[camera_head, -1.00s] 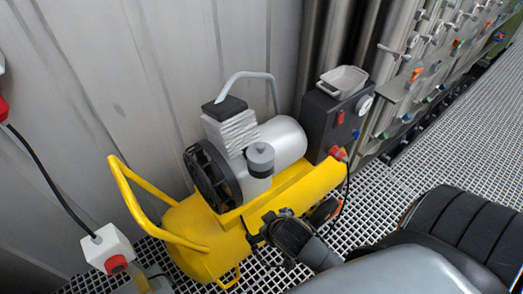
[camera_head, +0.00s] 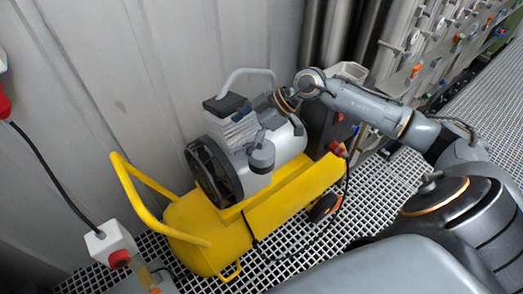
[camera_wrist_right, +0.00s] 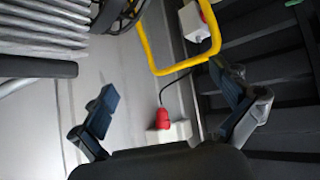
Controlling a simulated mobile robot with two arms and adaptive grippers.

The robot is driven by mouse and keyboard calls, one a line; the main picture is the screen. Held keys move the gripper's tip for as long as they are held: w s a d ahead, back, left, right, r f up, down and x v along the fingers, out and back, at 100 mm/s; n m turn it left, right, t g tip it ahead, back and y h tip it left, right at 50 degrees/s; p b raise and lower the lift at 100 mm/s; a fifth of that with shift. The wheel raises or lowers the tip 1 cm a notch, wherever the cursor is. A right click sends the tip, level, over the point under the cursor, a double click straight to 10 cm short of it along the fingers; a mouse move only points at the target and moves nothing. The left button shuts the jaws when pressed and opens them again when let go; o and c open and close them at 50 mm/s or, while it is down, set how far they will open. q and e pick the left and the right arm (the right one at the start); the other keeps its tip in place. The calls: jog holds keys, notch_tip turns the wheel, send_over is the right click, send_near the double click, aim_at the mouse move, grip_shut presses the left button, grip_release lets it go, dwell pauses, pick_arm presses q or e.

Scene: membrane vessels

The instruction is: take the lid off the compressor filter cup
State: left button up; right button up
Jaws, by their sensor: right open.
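The compressor filter cup (camera_head: 257,182) stands upright on the front of the compressor, a light grey cylinder. Its darker grey lid (camera_head: 262,158) is on top of it. My right arm reaches in from the right over the silver motor. My right gripper (camera_head: 267,118) is just behind and above the lid, close to the ribbed pump head, and partly blends with it. In the right wrist view the gripper (camera_wrist_right: 165,85) is open, with nothing between its fingers. I cannot make out the cup or lid in that view. My left gripper is not in view.
The ribbed pump head (camera_head: 228,130) and bent grey pipe (camera_head: 245,72) stand beside my right gripper. A yellow frame with a handle (camera_head: 150,185) carries the compressor. Grating (camera_head: 385,190) covers the floor.

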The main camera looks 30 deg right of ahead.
aim_at(259, 150)
jog(key=s+d+m+g+h, duration=0.1)
jog(key=d+m+g+h, duration=0.3)
jog(key=d, duration=0.7)
jog(key=f, duration=0.3)
jog(key=w+a+f+t+p, duration=0.1)
jog(key=f, duration=0.1)
jog(key=f+t+h, duration=0.1)
jog(key=f, duration=0.2)
jog(key=shift+w+a+f+n, duration=0.2)
jog(key=shift+w+f+n, duration=0.05)
jog(key=shift+f+n, duration=0.05)
jog(key=x, duration=0.1)
jog(key=p+x, duration=0.1)
jog(key=x, duration=0.1)
jog(key=p+x, duration=0.1)
jog(key=x, duration=0.1)
jog(key=shift+w+a+r, duration=0.15)
jog(key=shift+w+r, duration=0.05)
jog(key=shift+w, duration=0.1)
jog(key=shift+w+f, duration=0.1)
jog(key=shift+f, duration=0.15)
jog(key=c, duration=1.1)
